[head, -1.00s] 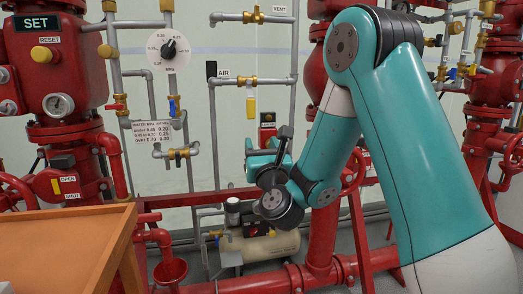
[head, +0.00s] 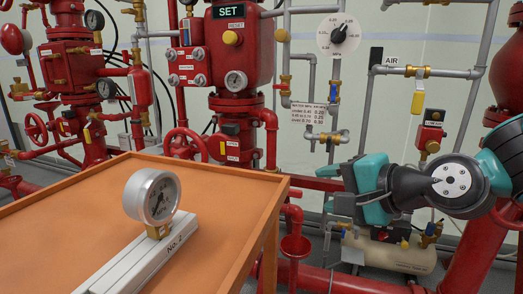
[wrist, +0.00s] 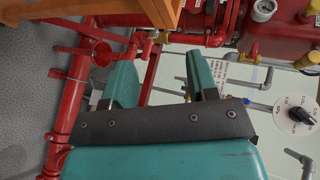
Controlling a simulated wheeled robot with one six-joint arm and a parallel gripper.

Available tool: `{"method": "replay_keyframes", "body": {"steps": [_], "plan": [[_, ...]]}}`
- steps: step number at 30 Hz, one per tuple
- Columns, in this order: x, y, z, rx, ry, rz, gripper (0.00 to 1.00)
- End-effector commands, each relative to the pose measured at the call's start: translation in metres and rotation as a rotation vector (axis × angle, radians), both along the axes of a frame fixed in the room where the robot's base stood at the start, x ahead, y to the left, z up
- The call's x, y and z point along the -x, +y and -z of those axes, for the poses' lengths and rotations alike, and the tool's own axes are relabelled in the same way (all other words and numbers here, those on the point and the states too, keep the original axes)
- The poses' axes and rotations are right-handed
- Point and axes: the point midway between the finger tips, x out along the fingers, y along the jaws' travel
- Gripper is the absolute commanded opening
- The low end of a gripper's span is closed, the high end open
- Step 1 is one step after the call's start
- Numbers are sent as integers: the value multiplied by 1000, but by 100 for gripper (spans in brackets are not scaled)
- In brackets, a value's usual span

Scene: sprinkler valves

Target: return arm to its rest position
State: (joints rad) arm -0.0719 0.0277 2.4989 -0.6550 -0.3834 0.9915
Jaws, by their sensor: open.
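My gripper (head: 345,190), teal and dark grey, is at the right of the head view, in front of the red and grey pipework. My arm reaches in from the right edge, and its grey and teal wrist joint (head: 450,180) is close to the camera. In the wrist view my gripper (wrist: 162,80) shows two teal fingers standing apart with nothing between them. Most of the arm is outside the head view.
An orange table (head: 80,215) at the lower left holds a gauge (head: 152,196) on a pale block (head: 140,258). Beyond stand red valve assemblies (head: 232,110), a red funnel (head: 295,246) and a beige compressor tank (head: 390,253). Grey floor shows in the wrist view (wrist: 30,100).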

Motion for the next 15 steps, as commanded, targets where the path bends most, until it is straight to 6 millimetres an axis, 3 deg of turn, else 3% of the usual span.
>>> {"method": "replay_keyframes", "body": {"steps": [1,5,9,15], "plan": [[22,8,5,136,-11,-121,53],[78,13,23,470,-37,-457,53],[128,2,36,714,-60,-773,53],[187,-23,42,931,-84,-1172,53]]}}
